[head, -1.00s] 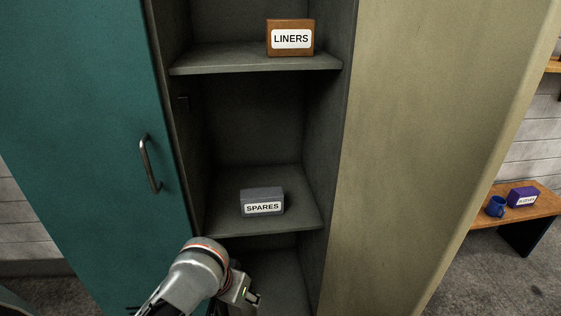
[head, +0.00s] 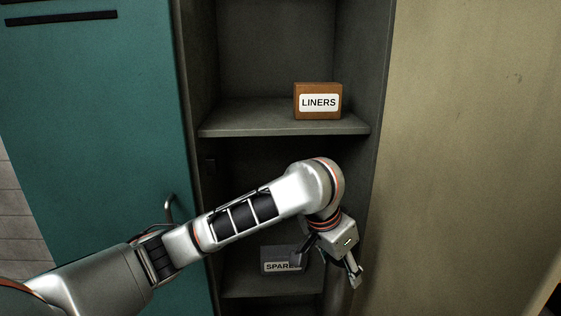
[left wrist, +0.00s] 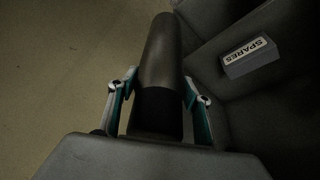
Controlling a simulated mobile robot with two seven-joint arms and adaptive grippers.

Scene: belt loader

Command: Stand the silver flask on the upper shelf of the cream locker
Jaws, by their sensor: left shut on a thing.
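The silver flask (left wrist: 160,55) is a grey cylinder with a dark band, held between the fingers of my left gripper (left wrist: 157,103) in the left wrist view. In the head view my left gripper (head: 329,266) is shut on the flask (head: 340,292), which shows only in part below it. They are in front of the open locker, low and to the right, below the upper shelf (head: 260,131). The cream panel (head: 470,150) is to the right of the opening. My right gripper is not in view.
A brown LINERS box (head: 318,92) stands on the right part of the upper shelf; its left part is bare. A grey SPARES box (head: 280,255) stands on the lower shelf, partly behind my gripper; it also shows in the left wrist view (left wrist: 252,62). A teal door (head: 100,150) is at left.

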